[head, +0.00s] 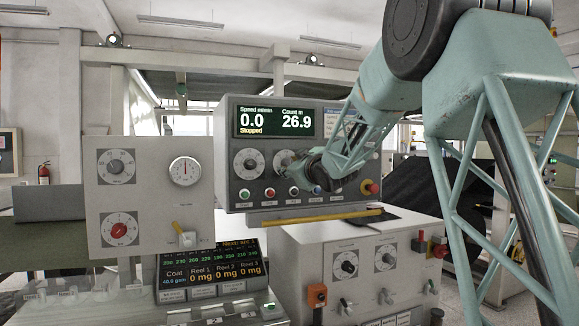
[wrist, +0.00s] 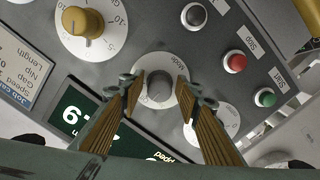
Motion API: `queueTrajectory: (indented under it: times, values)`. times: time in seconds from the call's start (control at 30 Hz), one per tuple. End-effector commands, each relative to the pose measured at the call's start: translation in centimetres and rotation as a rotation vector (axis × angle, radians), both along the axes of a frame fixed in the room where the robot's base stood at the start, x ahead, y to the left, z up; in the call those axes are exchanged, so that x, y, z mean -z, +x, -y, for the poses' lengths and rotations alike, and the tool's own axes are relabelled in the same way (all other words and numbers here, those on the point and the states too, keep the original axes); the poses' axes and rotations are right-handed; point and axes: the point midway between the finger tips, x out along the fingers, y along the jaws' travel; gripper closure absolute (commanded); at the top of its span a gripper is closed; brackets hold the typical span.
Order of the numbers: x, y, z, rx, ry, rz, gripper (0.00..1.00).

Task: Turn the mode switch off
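A grey knob on a white round dial (wrist: 168,62) sits in the middle of the wrist view. I cannot read which knob is the mode switch. My gripper (wrist: 160,88) has its two fingers spread, one on each side of this knob; I cannot tell if they touch it. The control panel (head: 235,197) carries the knobs in the head view, where my arm hides the fingers. A second dial (wrist: 206,118) is partly behind the right finger. A yellow knob (wrist: 82,22) on a larger scaled dial stands at the upper left.
A red stop button (wrist: 235,62), a green start button (wrist: 265,97) and a dark button (wrist: 194,15) lie right of the gripper. The display (head: 276,122) reads 0.0, 26.9 and Stopped. A red emergency button (head: 370,187) is at the panel's right.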

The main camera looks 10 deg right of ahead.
Motion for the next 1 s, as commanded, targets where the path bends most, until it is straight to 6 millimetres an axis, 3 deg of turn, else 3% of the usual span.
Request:
queueTrajectory:
  times: [0.57,1.0]
  values:
    - [-0.1,-0.6,0.1,0.000,0.000,0.001,0.66]
    - [-0.1,-4.6,0.8,0.001,0.001,0.000,0.66]
